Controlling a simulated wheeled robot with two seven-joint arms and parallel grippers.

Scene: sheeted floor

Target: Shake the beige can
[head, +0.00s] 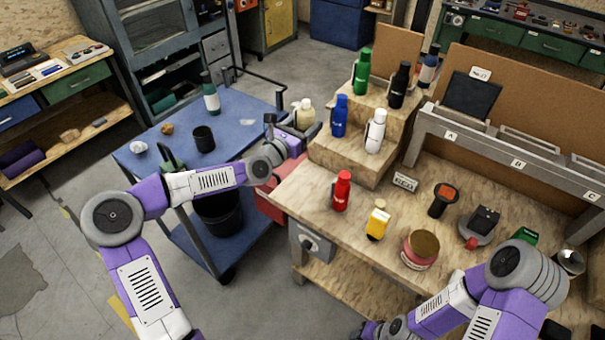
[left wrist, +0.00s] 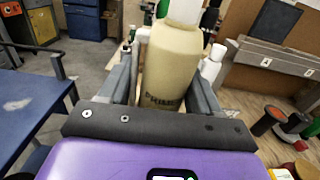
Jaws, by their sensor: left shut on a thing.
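The beige can (head: 304,115) is a rounded beige container with a paler top and dark lettering low on its side. My left gripper (head: 299,126) is shut on it and holds it in the air between the blue cart and the stepped wooden stand. In the left wrist view the beige can (left wrist: 172,65) stands upright between the two grey fingers, its top cut off by the picture edge. My right arm comes in at the lower right of the head view. Its hand is only partly seen at the bottom edge, and its jaws cannot be made out.
The stepped stand (head: 345,158) bears blue, white, green and black bottles close right of the held can. A red bottle (head: 341,191) and a yellow one (head: 377,221) stand on the workbench. The blue cart (head: 240,120) holds a dark cup (head: 204,139) and a bottle.

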